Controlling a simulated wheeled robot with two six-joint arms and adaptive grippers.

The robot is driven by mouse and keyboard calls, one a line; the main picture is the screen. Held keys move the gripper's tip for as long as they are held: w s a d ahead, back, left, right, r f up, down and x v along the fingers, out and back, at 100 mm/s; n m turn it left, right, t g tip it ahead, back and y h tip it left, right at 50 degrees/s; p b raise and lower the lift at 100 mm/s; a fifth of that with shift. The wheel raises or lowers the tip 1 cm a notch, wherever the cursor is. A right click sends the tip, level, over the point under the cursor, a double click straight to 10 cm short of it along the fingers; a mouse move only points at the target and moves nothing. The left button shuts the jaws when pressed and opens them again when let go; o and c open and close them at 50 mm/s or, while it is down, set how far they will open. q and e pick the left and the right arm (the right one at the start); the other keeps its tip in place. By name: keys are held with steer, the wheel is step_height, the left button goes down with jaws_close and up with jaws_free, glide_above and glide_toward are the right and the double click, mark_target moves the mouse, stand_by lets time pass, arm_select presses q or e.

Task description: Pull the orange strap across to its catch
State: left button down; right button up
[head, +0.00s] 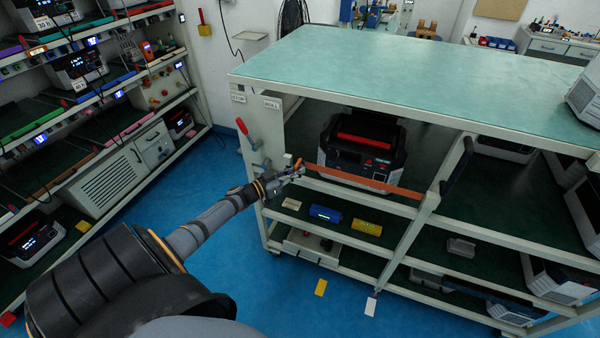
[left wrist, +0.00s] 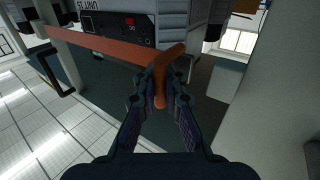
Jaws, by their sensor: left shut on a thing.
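The orange strap (head: 365,181) stretches across the front of the upper bay, in front of a black and grey power unit (head: 362,150). Its right end meets the rack's middle post. Its left end is in my left gripper (head: 298,169), close to the left post. In the left wrist view the strap (left wrist: 105,45) runs off to the upper left, and its end hangs between the fingers of my gripper (left wrist: 161,90). A red-handled lever (head: 242,127) stands on the left post; I cannot tell whether it belongs to the catch. My right gripper is not in view.
The rack's green top (head: 420,85) overhangs the bay. A loaded shelf (head: 75,150) stands at left. Blue floor (head: 215,250) is open between.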

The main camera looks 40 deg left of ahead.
arm_select(q)
steer(key=shift+s+f, duration=0.2)
steer(key=shift+f, duration=0.2)
steer(key=c, duration=1.8)
jaws_free()
steer(key=shift+o, duration=0.4)
steer(key=shift+s+r, duration=0.1)
steer(key=shift+r, duration=0.2)
